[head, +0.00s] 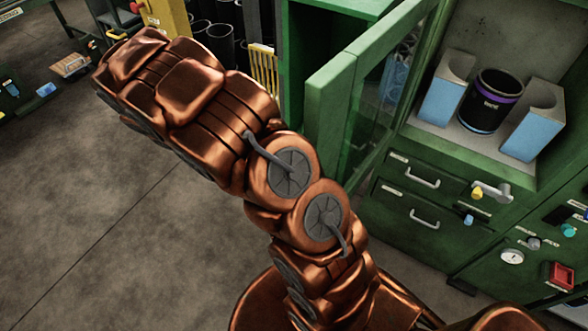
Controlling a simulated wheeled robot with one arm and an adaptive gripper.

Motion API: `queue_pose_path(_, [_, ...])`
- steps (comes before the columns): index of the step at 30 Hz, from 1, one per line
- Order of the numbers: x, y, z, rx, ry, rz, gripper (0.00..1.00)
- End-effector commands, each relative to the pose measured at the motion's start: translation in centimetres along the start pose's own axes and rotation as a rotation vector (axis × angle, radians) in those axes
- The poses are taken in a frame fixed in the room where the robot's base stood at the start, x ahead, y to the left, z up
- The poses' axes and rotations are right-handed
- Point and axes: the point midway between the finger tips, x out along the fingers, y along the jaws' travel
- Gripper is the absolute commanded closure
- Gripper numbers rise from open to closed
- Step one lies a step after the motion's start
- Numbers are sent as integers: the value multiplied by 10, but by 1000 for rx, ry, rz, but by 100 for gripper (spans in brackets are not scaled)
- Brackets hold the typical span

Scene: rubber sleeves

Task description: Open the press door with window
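The green press door (333,112) with its glass window (368,106) stands swung out from the green press cabinet (433,148), in the upper middle of the head view. The press opening to its right is exposed. Inside it, a dark cylinder with a purple band (490,105) sits between two light blue blocks with curved tops (447,88) (534,133). My copper arm crosses the view from the bottom to the upper left, passing left of the door. My gripper is not visible. I cannot tell whether any part of my arm touches the door.
Below the opening are drawers with handles (422,178), a grey lever (492,192) and a gauge (512,257). Black cylinders (221,41) and a yellow rack (265,70) stand behind my arm. The grey floor (110,240) at the left is clear.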

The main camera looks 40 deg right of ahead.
Motion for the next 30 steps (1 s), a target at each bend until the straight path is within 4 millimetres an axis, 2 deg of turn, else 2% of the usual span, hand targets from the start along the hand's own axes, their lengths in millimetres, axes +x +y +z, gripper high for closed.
queue_pose_path(2, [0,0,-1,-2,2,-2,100])
queue_pose_path(3, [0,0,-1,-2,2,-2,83])
queue_pose_path(10, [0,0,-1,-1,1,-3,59])
queue_pose_path(30, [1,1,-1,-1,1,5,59])
